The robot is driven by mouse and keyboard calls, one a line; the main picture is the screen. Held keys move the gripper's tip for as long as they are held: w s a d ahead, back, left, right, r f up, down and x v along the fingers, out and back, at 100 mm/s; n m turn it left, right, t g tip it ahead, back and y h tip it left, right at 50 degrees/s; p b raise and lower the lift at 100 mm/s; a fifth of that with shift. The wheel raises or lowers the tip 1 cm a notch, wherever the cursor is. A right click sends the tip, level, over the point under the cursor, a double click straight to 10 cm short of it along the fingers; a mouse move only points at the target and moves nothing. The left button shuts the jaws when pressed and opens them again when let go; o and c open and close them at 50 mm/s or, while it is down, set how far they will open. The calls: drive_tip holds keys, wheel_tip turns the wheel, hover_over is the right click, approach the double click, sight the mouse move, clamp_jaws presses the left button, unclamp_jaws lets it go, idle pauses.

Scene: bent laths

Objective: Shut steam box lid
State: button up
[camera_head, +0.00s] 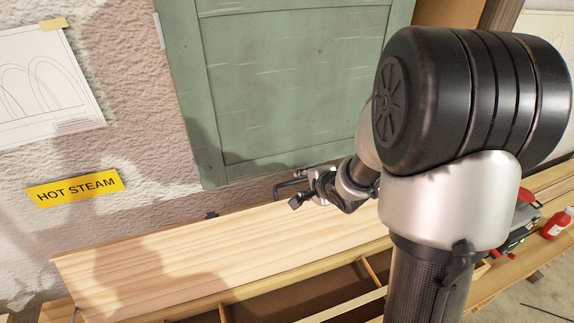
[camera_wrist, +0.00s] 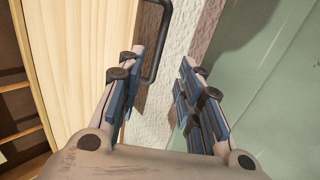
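The steam box lid (camera_head: 215,255) is a long pale wooden board in the head view. It stands tilted back toward the wall, with the open box interior (camera_head: 345,283) and its dividers showing below it. The lid also fills the left of the wrist view (camera_wrist: 75,50). My gripper (camera_wrist: 162,58) is open and empty, with the handle just ahead of the gap, nearer the left finger. In the head view my gripper (camera_head: 298,190) is at the lid's upper edge; contact cannot be told.
A green panelled door (camera_head: 290,85) is close behind my gripper, beside rough plaster wall (camera_wrist: 205,35). A yellow HOT STEAM sign (camera_head: 75,188) and a drawing (camera_head: 45,85) are on the wall. A red bottle (camera_head: 556,223) and tools stand at the right end.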

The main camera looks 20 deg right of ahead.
sight(297, 181)
drive_tip(key=b+x, duration=0.5)
drive_tip(key=x, duration=0.4)
drive_tip(key=shift+w+d+f, duration=0.1)
drive_tip(key=shift+w+f, duration=0.15)
drive_tip(key=shift+f, duration=0.05)
drive_tip(key=shift+x, duration=0.85)
clamp_jaws()
